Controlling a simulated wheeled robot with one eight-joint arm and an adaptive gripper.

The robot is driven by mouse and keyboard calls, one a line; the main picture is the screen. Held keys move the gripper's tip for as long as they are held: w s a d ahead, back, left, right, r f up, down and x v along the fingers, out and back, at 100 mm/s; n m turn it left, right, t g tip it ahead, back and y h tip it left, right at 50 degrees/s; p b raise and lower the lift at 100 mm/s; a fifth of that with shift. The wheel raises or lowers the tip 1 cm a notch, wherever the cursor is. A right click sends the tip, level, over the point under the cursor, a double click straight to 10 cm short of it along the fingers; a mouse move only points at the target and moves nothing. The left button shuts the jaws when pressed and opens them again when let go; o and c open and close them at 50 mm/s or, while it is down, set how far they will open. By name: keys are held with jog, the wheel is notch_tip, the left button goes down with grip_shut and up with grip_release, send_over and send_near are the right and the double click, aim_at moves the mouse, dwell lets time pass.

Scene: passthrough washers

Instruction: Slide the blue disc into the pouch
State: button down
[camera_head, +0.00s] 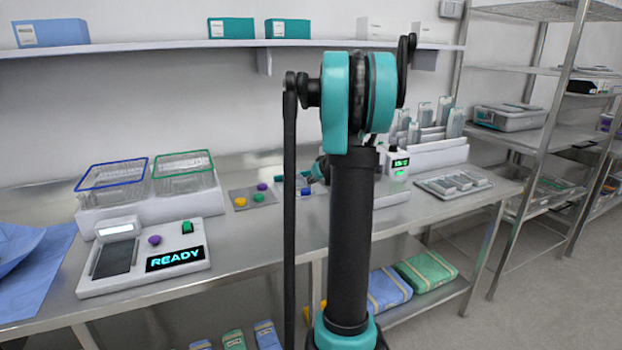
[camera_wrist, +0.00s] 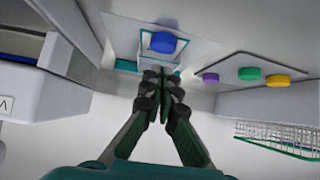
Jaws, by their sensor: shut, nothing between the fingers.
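The blue disc (camera_wrist: 164,42) shows in the wrist view, within or over the outline of a clear, teal-edged pouch (camera_wrist: 124,65). I cannot tell whether it lies inside the pouch or on top. My gripper (camera_wrist: 161,76) is shut and empty, its fingertips just below the disc in the picture and apart from it. In the head view the blue disc (camera_head: 305,191) is small on the bench, left of my arm's column. My arm hides much of that spot.
Purple (camera_wrist: 210,78), green (camera_wrist: 249,73) and yellow (camera_wrist: 276,80) discs lie on a grey mat beside the pouch. Wire baskets (camera_head: 183,184) and a white device reading READY (camera_head: 144,262) stand at the left. A bottle-like device with a green display (camera_head: 399,165) stands right of my arm.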

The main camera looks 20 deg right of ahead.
aim_at(304, 188)
jog(key=shift+f, duration=2.8)
jog(key=shift+w, duration=0.1)
jog(key=shift+w+a, duration=0.15)
jog(key=shift+w, duration=1.3)
jog(key=shift+w+a, duration=0.15)
jog(key=shift+w, duration=1.25)
jog(key=shift+s+f+v, duration=0.1)
jog(key=shift+v, duration=0.85)
jog(key=shift+s+f+v, duration=0.1)
jog(key=shift+f+v, duration=0.05)
jog(key=shift+v, duration=0.85)
jog(key=shift+s+f+v, duration=0.1)
jog(key=shift+v, duration=0.85)
jog(key=shift+s, duration=0.1)
